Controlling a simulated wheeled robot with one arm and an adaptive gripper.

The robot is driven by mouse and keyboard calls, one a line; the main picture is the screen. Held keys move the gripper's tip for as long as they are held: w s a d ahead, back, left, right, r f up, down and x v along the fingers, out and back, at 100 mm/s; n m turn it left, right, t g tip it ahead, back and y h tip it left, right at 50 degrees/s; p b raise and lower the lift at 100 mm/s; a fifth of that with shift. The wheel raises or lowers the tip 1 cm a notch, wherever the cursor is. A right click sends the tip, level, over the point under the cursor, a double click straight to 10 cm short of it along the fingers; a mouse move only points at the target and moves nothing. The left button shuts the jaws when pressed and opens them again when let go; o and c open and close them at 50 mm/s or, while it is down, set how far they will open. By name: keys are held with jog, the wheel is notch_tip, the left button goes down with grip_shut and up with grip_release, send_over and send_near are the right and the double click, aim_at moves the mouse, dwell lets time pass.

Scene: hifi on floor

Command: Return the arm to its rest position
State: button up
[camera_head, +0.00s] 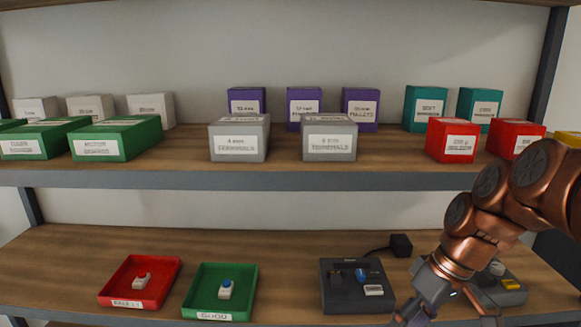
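My copper-coloured arm (490,210) reaches in from the right edge, in front of the shelves. My grey gripper (412,316) points down and left at the bottom of the view, beside the right edge of a dark device (335,300) on the lower shelf. Its fingertips are cut off or too small to make out, so I cannot tell whether it is open or holds anything. The arm partly hides a second grey device (513,297) behind it.
A red tray (112,296) and a green tray (247,306) on the lower shelf each hold a small part. A black block (400,246) with a cable stands behind the dark device. Several labelled boxes line the upper shelf (190,160); red ones (452,128) stand near my arm.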

jog(key=s+a+f+m+h, duration=0.1)
jog(key=s+f+m+h, duration=0.1)
jog(key=s, duration=0.7)
jog(key=s+a+f+m+g+h, duration=0.1)
jog(key=s+f+m+h, duration=0.1)
jog(key=s+f, duration=0.3)
jog(key=s+m, duration=0.1)
jog(key=s, duration=0.3)
jog(key=shift+s+f+p, duration=0.15)
jog(key=shift+f+p, duration=0.15)
